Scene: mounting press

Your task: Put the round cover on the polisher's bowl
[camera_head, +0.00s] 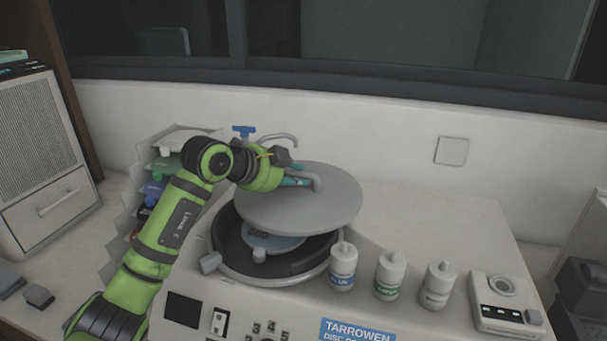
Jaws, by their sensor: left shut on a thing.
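The round cover (300,205) is a flat grey disc with a handle (316,180) on top. My left gripper (300,181) is shut on the cover's handle. The cover is held above the polisher's bowl (222,240), shifted toward its back right. The bowl's front and left stay uncovered, showing a dark inside and a blue-grey disc (284,243) marked 600. The gap between cover and bowl rim at the back is hidden. The polisher (420,225) is a pale housing labelled TARROWEN. My right gripper is not in view.
Three white bottles, including one with a blue label (343,267), stand on the polisher right of the bowl. A small device with a dial (503,300) sits further right. A blue-handled tap (244,131) rises behind my arm. A stepped rack (125,222) stands left.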

